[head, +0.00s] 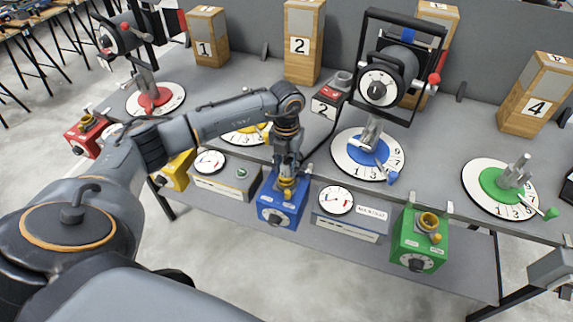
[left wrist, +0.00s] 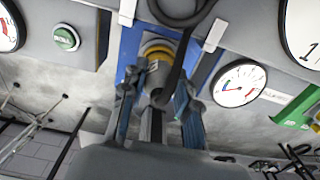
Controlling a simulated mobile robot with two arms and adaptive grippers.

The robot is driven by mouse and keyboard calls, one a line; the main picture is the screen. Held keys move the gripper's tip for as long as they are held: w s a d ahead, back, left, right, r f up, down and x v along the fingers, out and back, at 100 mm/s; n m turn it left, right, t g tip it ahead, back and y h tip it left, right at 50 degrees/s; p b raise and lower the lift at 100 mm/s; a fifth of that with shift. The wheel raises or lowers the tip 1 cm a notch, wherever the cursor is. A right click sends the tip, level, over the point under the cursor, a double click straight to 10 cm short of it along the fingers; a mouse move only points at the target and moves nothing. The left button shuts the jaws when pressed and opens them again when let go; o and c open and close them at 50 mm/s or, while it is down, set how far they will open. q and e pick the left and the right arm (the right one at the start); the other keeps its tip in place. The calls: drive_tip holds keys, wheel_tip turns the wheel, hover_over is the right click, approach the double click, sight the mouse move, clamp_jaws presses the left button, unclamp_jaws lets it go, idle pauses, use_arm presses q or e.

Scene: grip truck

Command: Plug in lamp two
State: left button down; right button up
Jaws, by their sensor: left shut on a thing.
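My left gripper (head: 287,182) points down over the blue box (head: 281,210) on the front edge of the bench. It is shut on a dark plug with a black cable (left wrist: 180,62), between its two fingers. A brass-coloured socket ring (left wrist: 157,50) on the blue box lies right at the plug; I cannot tell whether the plug is seated in it. The cable runs up toward the black-framed lamp (head: 378,88) above the blue dial (head: 343,157). The wooden block marked 2 (head: 300,62) stands at the back. My right gripper is not in view.
A green box (head: 418,245), a yellow box (head: 178,170) and a red box (head: 82,138) also hang along the front edge. Gauges (head: 336,200) sit between boxes. A green dial (head: 480,192) lies at the right, with bare bench between it and the blue dial.

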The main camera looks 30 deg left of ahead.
sight(286, 160)
use_arm(q)
drive_tip(key=shift+f+b, duration=0.3)
drive_tip(key=shift+f, duration=0.15)
drive_tip(key=c, duration=0.6)
unclamp_jaws()
drive_tip(key=shift+r, duration=0.15)
drive_tip(key=shift+r+p, duration=1.8)
drive_tip(key=shift+r, duration=0.65)
drive_tip(key=shift+f, duration=0.1)
